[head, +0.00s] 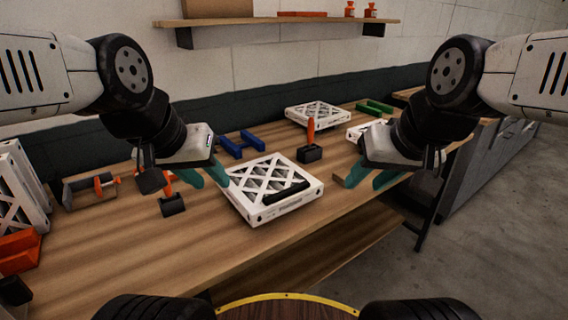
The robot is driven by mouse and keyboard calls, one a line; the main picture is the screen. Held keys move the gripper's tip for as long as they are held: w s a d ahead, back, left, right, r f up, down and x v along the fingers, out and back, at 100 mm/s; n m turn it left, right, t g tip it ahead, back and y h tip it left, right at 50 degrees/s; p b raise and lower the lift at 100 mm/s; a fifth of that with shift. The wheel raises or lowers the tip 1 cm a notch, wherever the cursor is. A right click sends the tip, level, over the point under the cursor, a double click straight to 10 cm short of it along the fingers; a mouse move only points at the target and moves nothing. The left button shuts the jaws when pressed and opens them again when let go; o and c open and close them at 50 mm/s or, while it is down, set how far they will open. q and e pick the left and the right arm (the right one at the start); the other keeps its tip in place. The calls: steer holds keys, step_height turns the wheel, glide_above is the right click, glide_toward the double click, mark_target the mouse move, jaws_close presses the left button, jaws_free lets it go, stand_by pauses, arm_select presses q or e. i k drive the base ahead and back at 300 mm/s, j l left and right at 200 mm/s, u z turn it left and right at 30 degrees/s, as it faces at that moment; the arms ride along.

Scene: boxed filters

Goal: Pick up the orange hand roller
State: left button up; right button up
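Two tools with an orange handle and a black block-like head are on the wooden bench. One hand roller (311,131) stands upright behind the filter, its orange handle pointing up. The other (173,205) is at the left, its handle partly hidden behind my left gripper. I cannot tell which is the orange hand roller of the task. My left gripper (208,182) has teal fingers spread apart and empty, above the bench at the white filter's left edge. My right gripper (367,182) is also open and empty, near the bench's front edge, right of the filter.
A white framed filter (298,199) with a black bar on it lies between my grippers. Another filter (318,113) lies behind. A blue holder (240,143), a green holder (374,106), a grey-and-orange tool (92,187) and an orange bin (19,250) are around. The front left bench (130,260) is clear.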

mark_target(311, 125)
steer(key=i+l, duration=0.1)
steer(key=l, duration=0.4)
steer(key=i+l+u, duration=0.15)
steer(key=l+u, duration=0.2)
steer(key=l, duration=0.4)
steer(key=i+l+u, duration=0.1)
steer(key=l+u, duration=0.3)
steer(key=l, duration=0.35)
steer(key=i+l+u, duration=0.2)
steer(key=i+u, duration=0.25)
